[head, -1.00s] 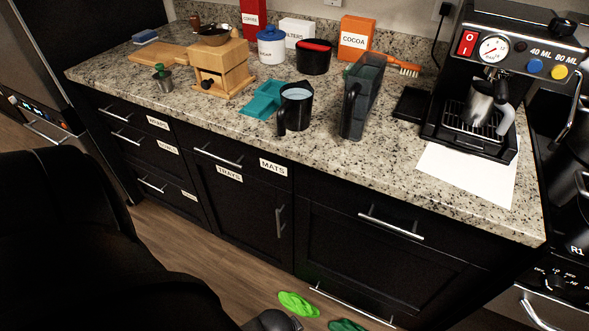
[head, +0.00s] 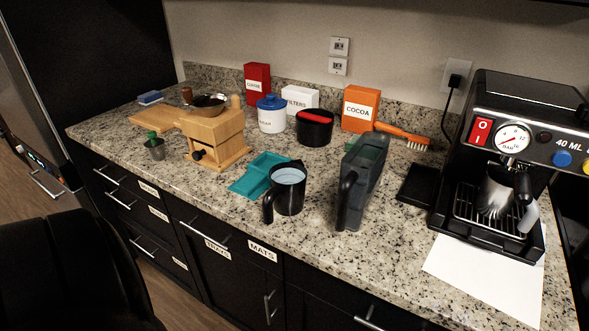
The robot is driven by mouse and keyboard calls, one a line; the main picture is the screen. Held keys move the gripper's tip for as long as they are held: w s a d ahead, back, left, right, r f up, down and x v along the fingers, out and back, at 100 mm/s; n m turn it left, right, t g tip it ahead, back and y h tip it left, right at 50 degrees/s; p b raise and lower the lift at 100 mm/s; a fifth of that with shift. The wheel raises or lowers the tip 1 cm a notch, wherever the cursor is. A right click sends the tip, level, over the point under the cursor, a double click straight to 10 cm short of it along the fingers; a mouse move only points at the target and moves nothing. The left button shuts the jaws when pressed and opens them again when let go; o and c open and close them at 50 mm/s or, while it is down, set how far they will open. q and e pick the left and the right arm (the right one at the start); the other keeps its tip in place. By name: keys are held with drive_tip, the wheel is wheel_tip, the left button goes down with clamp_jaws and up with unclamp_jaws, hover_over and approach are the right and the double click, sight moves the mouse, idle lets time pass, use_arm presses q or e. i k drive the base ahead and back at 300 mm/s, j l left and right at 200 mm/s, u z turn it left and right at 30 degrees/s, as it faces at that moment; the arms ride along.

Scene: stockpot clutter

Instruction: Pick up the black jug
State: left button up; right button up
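The black jug (head: 289,196) stands upright on the granite counter, near its front edge. Its handle is on the left, toward the front, and its open top shows a pale blue-white inside. A taller dark grey see-through container (head: 361,187) with a black handle stands just to its right, apart from it. Neither of my grippers is in the head view. A large dark shape at the lower left looks like part of my own arm.
A teal tray (head: 248,187) lies behind and left of the jug. A wooden grinder (head: 217,137), black tub (head: 314,131), cocoa box (head: 360,108) and espresso machine (head: 512,150) stand around it. Bare granite lies in front, above black drawers (head: 205,243).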

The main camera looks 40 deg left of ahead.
sight(288, 179)
drive_tip(key=i+u, duration=0.1)
drive_tip(key=u, duration=1.5)
